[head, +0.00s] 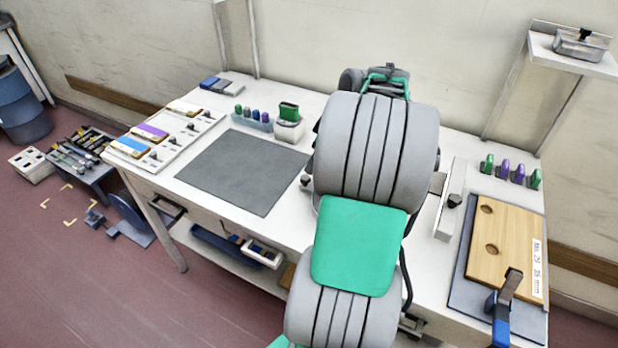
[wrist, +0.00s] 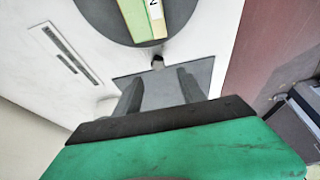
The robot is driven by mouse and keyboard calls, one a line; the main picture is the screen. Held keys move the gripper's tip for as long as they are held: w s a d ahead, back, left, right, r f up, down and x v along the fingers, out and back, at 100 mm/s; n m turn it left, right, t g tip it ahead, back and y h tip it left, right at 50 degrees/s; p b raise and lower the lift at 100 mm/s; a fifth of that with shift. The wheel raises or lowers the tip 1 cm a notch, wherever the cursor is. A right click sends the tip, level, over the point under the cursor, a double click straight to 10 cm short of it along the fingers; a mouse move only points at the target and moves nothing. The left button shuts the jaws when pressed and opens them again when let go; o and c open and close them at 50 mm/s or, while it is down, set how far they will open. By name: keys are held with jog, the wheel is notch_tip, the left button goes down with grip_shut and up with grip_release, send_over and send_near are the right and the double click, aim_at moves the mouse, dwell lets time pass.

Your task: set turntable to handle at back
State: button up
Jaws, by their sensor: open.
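The turntable (wrist: 108,25) is a dark round disc at the top of the wrist view. A pale wood and green block marked 2 (wrist: 140,15) lies on it. Its small handle (wrist: 157,62) sticks out from the rim towards the grey mat. In the head view, my arm hides most of the turntable; the dark knob of the handle (head: 305,180) shows at the arm's left edge, on the mat's side. My gripper (wrist: 159,76) is open, its fingers on either side of the line to the handle. No contact with the handle can be made out.
The grey mat (head: 243,171) lies bare left of my arm. Behind it stand a rack of small coloured pieces (head: 253,120) and a green-topped box (head: 289,122). A white tray (head: 165,140) is at left. A wooden board (head: 505,245) with a clamp (head: 505,300) is at right.

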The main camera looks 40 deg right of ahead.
aim_at(306, 177)
jog(key=x, duration=0.7)
jog(key=shift+d+f, duration=0.2)
jog(key=shift+f, duration=0.25)
jog(key=shift+c, duration=0.5)
grip_shut()
jog(key=shift+w+r, duration=0.1)
